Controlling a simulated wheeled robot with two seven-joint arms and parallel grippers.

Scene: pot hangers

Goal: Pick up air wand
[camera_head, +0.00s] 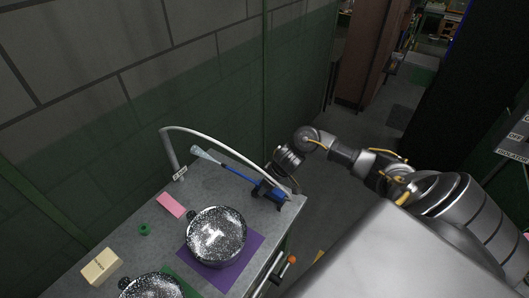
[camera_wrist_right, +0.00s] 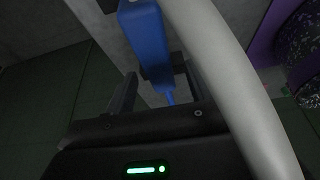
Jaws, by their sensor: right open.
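The air wand (camera_head: 234,167) lies near the far edge of the grey table. It has a blue handle, a thin blue shaft and a pale flared tip. My right gripper (camera_head: 283,180) is over the table's far right corner, at the handle end of the wand. In the right wrist view my right gripper (camera_wrist_right: 161,92) is open, and the blue wand handle (camera_wrist_right: 147,35) shows close ahead, lined up with the gap between the fingers. I cannot tell whether they touch. My left gripper is out of view.
A pale hose (camera_head: 214,134) arches over the table and crosses the right wrist view (camera_wrist_right: 222,75) close by. A speckled pot (camera_head: 216,236) stands on a purple mat (camera_head: 247,252). A pink pad (camera_head: 170,205), green ring (camera_head: 144,229) and beige block (camera_head: 101,266) lie left. A wall rises behind.

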